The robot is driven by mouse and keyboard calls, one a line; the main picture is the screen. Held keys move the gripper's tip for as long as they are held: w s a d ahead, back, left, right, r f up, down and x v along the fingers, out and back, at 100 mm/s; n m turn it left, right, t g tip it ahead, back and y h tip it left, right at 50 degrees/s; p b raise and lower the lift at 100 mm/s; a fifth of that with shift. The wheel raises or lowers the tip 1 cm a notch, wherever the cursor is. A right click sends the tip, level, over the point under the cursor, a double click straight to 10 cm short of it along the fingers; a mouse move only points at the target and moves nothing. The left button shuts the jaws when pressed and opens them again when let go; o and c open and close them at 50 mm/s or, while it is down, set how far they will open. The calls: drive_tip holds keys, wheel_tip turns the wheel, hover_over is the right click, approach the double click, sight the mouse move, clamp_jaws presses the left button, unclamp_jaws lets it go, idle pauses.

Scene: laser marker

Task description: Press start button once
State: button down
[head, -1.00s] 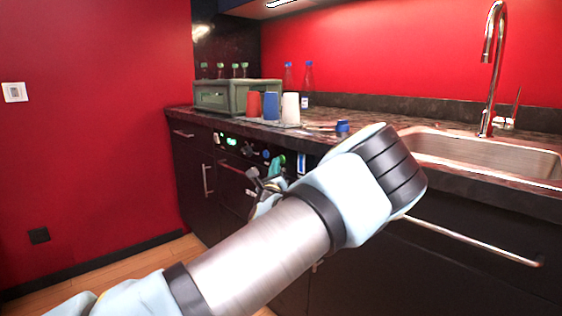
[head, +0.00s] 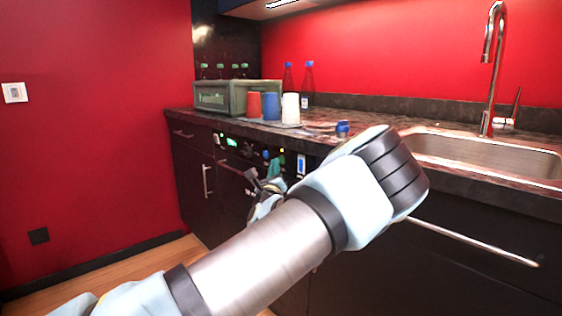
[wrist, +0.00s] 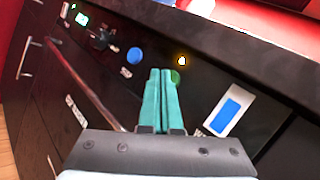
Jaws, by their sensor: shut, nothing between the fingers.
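A green round button (wrist: 175,77), which I take to be the start button, is on the dark appliance front panel (wrist: 205,82). In the wrist view it is partly hidden by my gripper (wrist: 160,71), whose teal fingers are together and empty. The fingertips overlap the button's left edge; I cannot tell whether they touch it. A small yellow light (wrist: 182,61) glows just above it, and a blue round button (wrist: 134,55) is to the left. In the head view my gripper (head: 275,164) is in front of the panel, partly hidden by my arm.
The panel also has a green display (wrist: 81,19), a dark knob (wrist: 103,38) and a blue-and-white plate (wrist: 226,109). A long handle bar (wrist: 85,80) runs below. The counter above holds cups (head: 271,106), a grey-green box (head: 232,97) and a sink (head: 480,152).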

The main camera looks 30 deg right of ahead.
drive_tip(key=shift+s+a, duration=0.1)
drive_tip(key=shift+a, duration=0.25)
drive_tip(key=shift+s+a+p, duration=0.15)
drive_tip(key=shift+s+a, duration=0.1)
drive_tip(key=shift+a, duration=1)
drive_tip(key=shift+s+a+p, duration=0.15)
drive_tip(key=shift+s+a, duration=0.1)
drive_tip(key=shift+a, duration=0.95)
drive_tip(key=shift+w, duration=0.1)
